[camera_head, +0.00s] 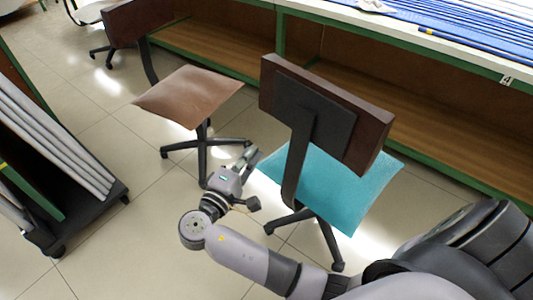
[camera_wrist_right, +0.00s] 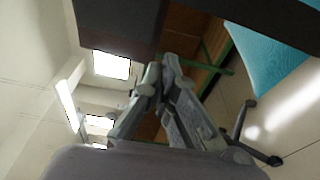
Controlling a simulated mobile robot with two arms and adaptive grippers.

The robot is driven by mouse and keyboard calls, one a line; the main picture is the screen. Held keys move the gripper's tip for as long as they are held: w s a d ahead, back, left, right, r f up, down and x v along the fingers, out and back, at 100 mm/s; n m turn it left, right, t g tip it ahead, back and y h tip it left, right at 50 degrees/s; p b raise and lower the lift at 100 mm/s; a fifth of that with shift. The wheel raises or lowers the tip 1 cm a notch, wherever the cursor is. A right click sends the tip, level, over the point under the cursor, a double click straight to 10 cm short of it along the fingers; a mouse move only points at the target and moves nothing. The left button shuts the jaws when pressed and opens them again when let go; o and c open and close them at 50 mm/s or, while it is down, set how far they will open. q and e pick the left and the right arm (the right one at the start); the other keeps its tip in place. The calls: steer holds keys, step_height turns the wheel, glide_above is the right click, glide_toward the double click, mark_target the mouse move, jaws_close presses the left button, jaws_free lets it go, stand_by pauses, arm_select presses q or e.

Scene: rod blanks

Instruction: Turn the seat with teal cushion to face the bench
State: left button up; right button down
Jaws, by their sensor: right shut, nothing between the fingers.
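The seat with teal cushion (camera_head: 345,190) stands right of centre in the head view, in front of the bench. Its dark brown backrest (camera_head: 370,130) shows its rear side, with a black plate and post, toward me. The teal cushion also shows at the upper right in the wrist view (camera_wrist_right: 268,58). The bench (camera_head: 420,115) runs along the back, with a pale top and green frame. My right gripper (camera_head: 252,154) is shut and empty, just left of the cushion's left corner; I cannot tell whether it touches the chair. My left gripper is out of view.
A second chair with a brown cushion (camera_head: 190,95) stands to the left, close to my right gripper. A dark cart (camera_head: 85,215) with grey rods stands at the left edge. Blue rods (camera_head: 450,20) lie on the bench. Tiled floor is clear between cart and chairs.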

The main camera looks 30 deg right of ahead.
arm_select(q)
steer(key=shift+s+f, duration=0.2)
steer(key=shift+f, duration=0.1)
arm_select(e)
steer(key=w+d, duration=0.1)
steer(key=d, duration=0.8)
steer(key=shift+w+d, duration=0.2)
steer(key=shift+d, duration=0.05)
